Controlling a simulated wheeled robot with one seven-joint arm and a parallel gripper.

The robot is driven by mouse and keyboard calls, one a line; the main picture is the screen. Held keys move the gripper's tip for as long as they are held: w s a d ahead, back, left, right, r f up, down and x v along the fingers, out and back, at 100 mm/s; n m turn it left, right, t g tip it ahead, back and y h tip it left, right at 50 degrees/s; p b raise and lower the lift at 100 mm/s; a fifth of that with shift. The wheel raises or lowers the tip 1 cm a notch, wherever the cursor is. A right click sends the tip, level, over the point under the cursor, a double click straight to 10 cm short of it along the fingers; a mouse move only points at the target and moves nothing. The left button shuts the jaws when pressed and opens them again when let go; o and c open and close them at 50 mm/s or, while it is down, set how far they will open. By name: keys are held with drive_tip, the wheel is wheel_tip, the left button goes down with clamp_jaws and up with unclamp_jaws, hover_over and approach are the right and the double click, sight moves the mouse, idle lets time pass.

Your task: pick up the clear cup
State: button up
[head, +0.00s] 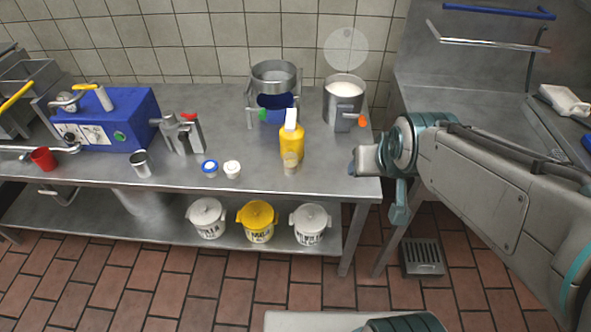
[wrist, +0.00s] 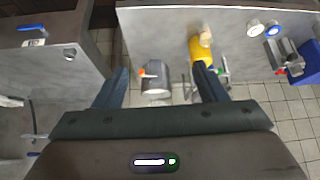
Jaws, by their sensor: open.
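The clear cup (head: 291,164) is a small see-through tumbler standing upright on the steel table, just in front of the yellow bottle (head: 292,142). In the wrist view the cup (wrist: 204,37) shows faintly at the top, right of centre, by the yellow bottle (wrist: 199,52). My gripper (head: 362,161) is at the table's right end, to the right of the cup and apart from it. In the wrist view my gripper (wrist: 162,72) has its two fingers spread wide with nothing held between them.
The steel table (head: 335,185) also bears a steel pot (head: 344,105) with an orange-tipped tap behind my gripper, a metal cup (head: 141,164), two small white tubs (head: 232,169), a red cup (head: 43,159) and a blue machine (head: 115,125). The front strip between cup and gripper is clear.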

drive_tip(key=w+a+f+n+t+y+b, duration=0.1)
drive_tip(key=w+a+f+t+b, duration=0.2)
drive_tip(key=w+f+b, duration=0.45)
drive_tip(key=w+a+f+t+y+b, duration=0.1)
drive_tip(key=w+a+f+t+b, duration=0.2)
drive_tip(key=f+b, duration=0.7)
drive_tip(key=n+t+y+b, duration=0.2)
drive_tip(key=t+y+b, duration=0.2)
drive_tip(key=b, duration=0.8)
approach(293, 167)
drive_tip(key=shift+s+d+f, duration=0.15)
drive_tip(key=shift+s+d, duration=0.45)
drive_tip(key=shift+s, duration=0.2)
drive_tip(key=shift+n, duration=0.3)
drive_tip(key=p+x, duration=0.1)
drive_tip(key=x, duration=0.2)
drive_tip(key=p+x, duration=0.1)
drive_tip(key=x, duration=0.3)
drive_tip(key=shift+w+a, duration=0.2)
drive_tip(key=shift+a, duration=0.15)
drive_tip(key=shift+b+x, duration=0.3)
drive_tip(key=shift+x, duration=2.9)
drive_tip(key=shift+a, duration=0.1)
drive_tip(key=shift+r, duration=0.25)
drive_tip(key=c, duration=1.1)
